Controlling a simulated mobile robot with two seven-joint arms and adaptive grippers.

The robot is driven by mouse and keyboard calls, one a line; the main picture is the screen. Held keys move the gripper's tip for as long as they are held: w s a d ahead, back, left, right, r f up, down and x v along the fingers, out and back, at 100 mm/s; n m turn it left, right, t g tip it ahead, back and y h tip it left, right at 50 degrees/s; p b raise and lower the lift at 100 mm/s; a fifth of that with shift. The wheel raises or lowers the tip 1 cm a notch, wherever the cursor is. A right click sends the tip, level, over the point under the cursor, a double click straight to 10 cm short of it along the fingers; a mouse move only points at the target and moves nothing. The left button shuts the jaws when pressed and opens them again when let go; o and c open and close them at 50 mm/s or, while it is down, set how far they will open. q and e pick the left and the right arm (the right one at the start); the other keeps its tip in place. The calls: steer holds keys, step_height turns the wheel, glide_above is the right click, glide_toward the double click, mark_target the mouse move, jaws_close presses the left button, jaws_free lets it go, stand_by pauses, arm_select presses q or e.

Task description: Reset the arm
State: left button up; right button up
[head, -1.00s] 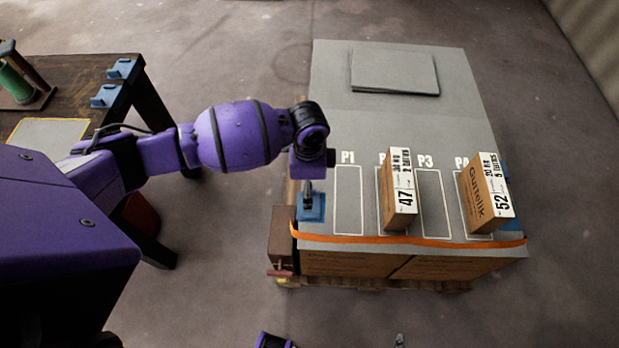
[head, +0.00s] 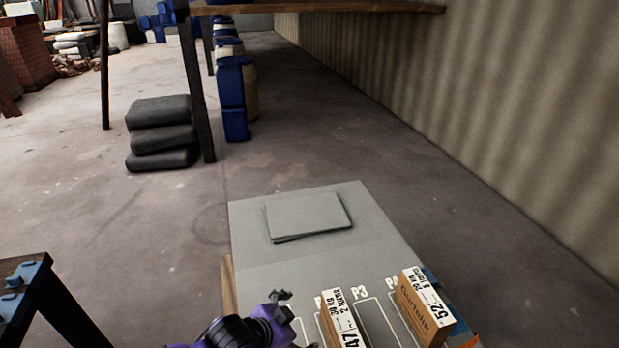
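My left arm comes in at the bottom of the head view, purple with a black wrist. Its gripper (head: 281,296) is small and dark, over the left edge of the grey-topped pallet load (head: 250,215). I see nothing held in it, but its fingers are too small to read as open or shut. My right gripper is out of view.
Two brown boxes, marked 47 (head: 334,312) and 52 (head: 418,315), stand on the load's slots. Grey sheets (head: 308,213) lie behind them. A dark table (head: 45,300) is at lower left. Black sacks (head: 160,130) and blue drums (head: 232,90) stand beyond clear floor.

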arm_select(q)
steer(key=s+a+f+n+t+y+p, duration=0.1)
steer(key=s+a+n, duration=0.4)
steer(key=s, duration=1.1)
steer(key=s+a+f+n+y+p, duration=0.1)
steer(key=s+a+n+y+p, duration=0.2)
steer(key=s+a, duration=0.8)
steer(key=s+n+p, duration=0.2)
steer(key=s+p, duration=0.1)
steer(key=s, duration=0.2)
steer(key=shift+s+n+t+y, duration=0.3)
steer(key=shift+t+y, duration=0.1)
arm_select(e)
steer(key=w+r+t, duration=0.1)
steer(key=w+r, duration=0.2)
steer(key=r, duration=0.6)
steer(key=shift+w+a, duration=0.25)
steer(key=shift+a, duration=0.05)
arm_select(q)
steer(key=shift+a+f, duration=0.1)
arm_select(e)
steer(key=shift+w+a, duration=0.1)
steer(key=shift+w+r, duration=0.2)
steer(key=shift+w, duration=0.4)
